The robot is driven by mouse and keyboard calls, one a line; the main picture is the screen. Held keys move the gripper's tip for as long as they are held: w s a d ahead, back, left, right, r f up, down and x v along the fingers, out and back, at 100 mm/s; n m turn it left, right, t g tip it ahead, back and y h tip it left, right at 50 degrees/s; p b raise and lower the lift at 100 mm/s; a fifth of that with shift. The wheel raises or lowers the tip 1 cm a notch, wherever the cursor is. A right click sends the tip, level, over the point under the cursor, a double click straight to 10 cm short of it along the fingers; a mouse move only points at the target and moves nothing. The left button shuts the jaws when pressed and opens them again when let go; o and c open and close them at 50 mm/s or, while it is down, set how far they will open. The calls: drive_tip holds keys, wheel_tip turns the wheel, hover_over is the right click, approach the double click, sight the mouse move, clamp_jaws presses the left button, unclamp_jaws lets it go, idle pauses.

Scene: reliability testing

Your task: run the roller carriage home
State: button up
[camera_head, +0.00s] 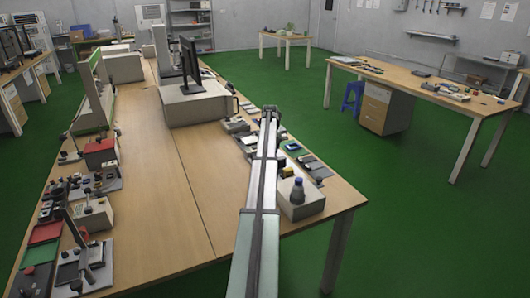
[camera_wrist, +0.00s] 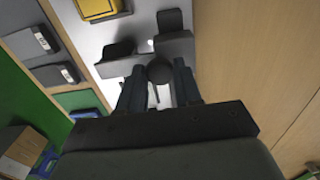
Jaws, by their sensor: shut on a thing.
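In the wrist view, my gripper (camera_wrist: 159,84) has its two dark fingers on either side of a round dark knob (camera_wrist: 159,71) and is shut on it. The knob is in front of a device with dark grey blocks (camera_wrist: 174,45) on a pale plate (camera_wrist: 140,25). This looks like the roller carriage, but my fingers and the knob hide part of it. In the head view, my arm reaches from the bottom edge to the right side of the long bench, with my gripper (camera_head: 270,112) at its far end. The carriage is too small and hidden to make out there.
A monitor (camera_head: 190,64) stands farther back. The bench's middle (camera_head: 150,190) is clear.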

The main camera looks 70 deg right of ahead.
drive_tip(key=shift+s+a, duration=0.55)
drive_tip(key=shift+a, duration=0.05)
drive_tip(key=shift+s+a, duration=0.1)
drive_tip(key=shift+a, duration=0.05)
drive_tip(key=o, duration=0.6)
drive_tip(key=shift+c, duration=0.2)
drive_tip(key=shift+r, duration=2.5)
